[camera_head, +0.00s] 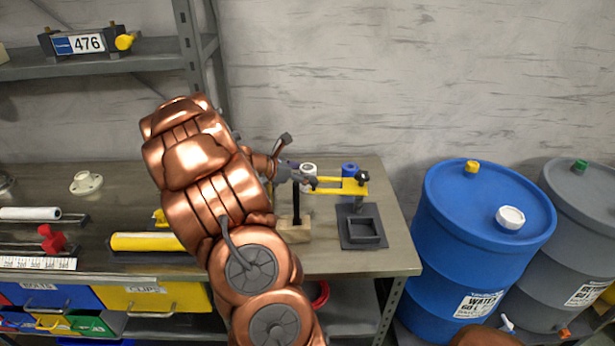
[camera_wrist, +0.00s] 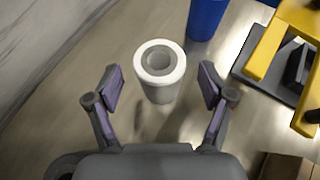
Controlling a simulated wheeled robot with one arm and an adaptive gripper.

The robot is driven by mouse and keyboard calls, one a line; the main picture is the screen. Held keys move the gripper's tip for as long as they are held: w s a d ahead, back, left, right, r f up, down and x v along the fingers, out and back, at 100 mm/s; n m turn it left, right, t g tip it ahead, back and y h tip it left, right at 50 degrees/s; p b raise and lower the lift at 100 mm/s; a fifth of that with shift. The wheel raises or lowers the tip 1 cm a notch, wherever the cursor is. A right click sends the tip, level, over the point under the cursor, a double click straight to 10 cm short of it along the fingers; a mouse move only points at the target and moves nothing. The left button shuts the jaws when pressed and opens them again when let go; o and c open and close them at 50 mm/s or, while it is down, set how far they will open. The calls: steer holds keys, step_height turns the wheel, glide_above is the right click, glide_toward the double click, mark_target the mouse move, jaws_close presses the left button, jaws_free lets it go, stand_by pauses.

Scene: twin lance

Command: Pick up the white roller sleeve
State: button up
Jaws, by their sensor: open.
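The white roller sleeve (camera_head: 308,167) stands upright near the back of the workbench, partly hidden behind my gripper (camera_head: 302,180). In the wrist view the sleeve (camera_wrist: 160,76) is a hollow white cylinder, seen from above at a slant, with its open top facing up. My gripper (camera_wrist: 160,88) is open, one finger to each side of the sleeve in that view. Gaps show between the sleeve and both fingers, and nothing is held.
A blue cylinder (camera_head: 349,171) stands right of the sleeve, beside a yellow fixture (camera_head: 335,186). A dark square tray (camera_head: 350,243) and a wooden block with a black post (camera_head: 294,232) are in front. A white roller (camera_head: 30,213) lies far left. The wall is behind.

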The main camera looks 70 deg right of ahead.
steer(key=shift+x, duration=1.05)
steer(key=shift+c, duration=0.2)
steer(key=c, duration=1.3)
